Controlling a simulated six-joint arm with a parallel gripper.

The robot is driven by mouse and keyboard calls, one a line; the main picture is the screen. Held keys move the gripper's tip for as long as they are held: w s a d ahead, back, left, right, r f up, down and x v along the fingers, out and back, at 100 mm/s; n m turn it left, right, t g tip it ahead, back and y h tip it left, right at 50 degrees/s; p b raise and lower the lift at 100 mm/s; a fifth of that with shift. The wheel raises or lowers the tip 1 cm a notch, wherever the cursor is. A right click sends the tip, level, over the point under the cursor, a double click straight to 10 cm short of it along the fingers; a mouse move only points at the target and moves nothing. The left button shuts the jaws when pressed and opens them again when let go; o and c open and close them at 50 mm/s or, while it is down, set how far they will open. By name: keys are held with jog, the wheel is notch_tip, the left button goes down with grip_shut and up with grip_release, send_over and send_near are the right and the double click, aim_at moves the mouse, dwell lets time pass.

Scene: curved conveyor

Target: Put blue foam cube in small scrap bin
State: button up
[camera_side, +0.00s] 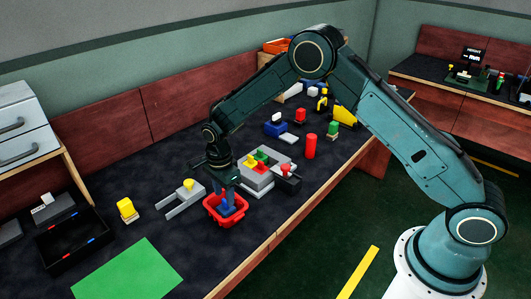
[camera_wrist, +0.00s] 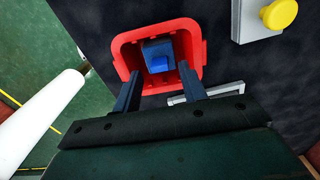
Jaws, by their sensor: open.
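The small scrap bin is a red open-topped tub (camera_side: 211,213) near the table's front edge; it also shows in the wrist view (camera_wrist: 199,42). A bright blue cube (camera_wrist: 160,64) lies inside it, against or on a darker blue block (camera_wrist: 156,46); I cannot tell which. In the side view the bin's contents are partly hidden by my gripper. My gripper (camera_side: 227,204) points down at the bin. In the wrist view (camera_wrist: 160,69) its two fingers are spread apart on either side of the blue cube, with nothing held between them.
A grey tray with coloured blocks (camera_side: 256,182) stands right of the bin. A grey forked fixture with a yellow knob (camera_side: 188,186) is at its left. A red cylinder (camera_side: 311,146) stands further right. A green mat (camera_side: 128,272) and black tray (camera_side: 46,262) lie left.

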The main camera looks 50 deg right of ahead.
notch_tip(320, 180, up, 10)
jog(key=shift+r, duration=0.25)
dwell(0.7)
notch_tip(320, 180, up, 11)
jog(key=n+t, duration=0.1)
jog(key=n, duration=0.4)
send_over(225, 200)
jog(key=s+d, duration=0.4)
jog(key=s, duration=0.3)
jog(key=s+d+r+n+t, duration=0.2)
jog(key=s+d+r+n, duration=0.15)
jog(key=s+r, duration=0.4)
jog(key=s+d+n+t, duration=0.2)
jog(key=s+n, duration=0.8)
jog(key=s, duration=1)
jog(key=shift+d+r+t, duration=0.3)
jog(key=shift+d+r, duration=0.05)
